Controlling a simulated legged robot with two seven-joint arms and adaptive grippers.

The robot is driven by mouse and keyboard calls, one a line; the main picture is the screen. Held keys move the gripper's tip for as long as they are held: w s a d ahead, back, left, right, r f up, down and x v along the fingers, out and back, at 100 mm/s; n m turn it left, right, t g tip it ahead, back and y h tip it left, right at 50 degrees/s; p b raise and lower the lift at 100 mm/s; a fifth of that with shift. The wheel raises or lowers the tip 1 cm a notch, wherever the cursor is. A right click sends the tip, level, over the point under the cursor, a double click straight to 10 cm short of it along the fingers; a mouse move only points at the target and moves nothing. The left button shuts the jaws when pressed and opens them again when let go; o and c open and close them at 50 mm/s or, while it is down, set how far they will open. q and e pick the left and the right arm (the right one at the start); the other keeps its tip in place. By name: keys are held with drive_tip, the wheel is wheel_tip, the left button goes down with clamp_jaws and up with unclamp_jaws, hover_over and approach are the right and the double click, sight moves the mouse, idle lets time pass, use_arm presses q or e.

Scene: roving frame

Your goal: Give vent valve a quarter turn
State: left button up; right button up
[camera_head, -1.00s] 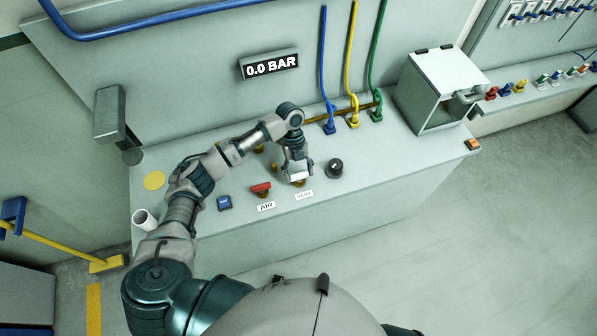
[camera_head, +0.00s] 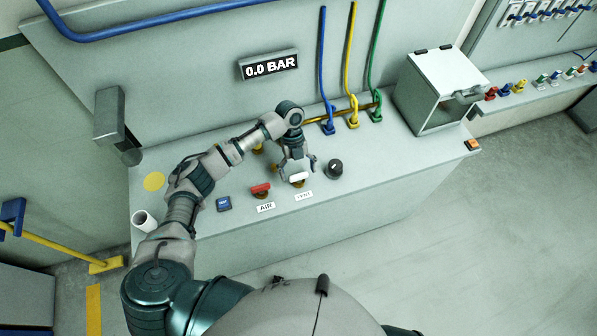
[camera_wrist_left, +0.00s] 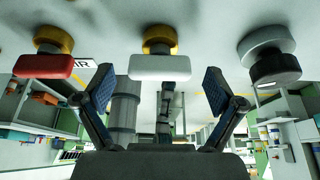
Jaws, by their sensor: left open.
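The vent valve (camera_head: 298,178) has a white handle on a brass base and stands on the bench behind its "VENT" label (camera_head: 304,196). In the left wrist view the white handle (camera_wrist_left: 159,67) lies crosswise, its long side running left to right. My left gripper (camera_head: 297,168) is open above the valve, its fingers spread to either side. In the left wrist view the open fingers (camera_wrist_left: 160,85) are apart from the handle, with a gap on both sides. The right gripper does not show.
The red-handled air valve (camera_head: 261,189) stands close on the left, and a black knob (camera_head: 335,167) on the right. A blue button (camera_head: 223,203) is farther left. The display (camera_head: 270,66) reads 0.0 BAR. A box with a lid (camera_head: 440,90) stands at the right end.

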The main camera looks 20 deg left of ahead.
use_arm(q)
drive_tip(key=v, duration=1.1)
drive_tip(key=shift+r, duration=0.2)
drive_tip(key=shift+w, duration=0.1)
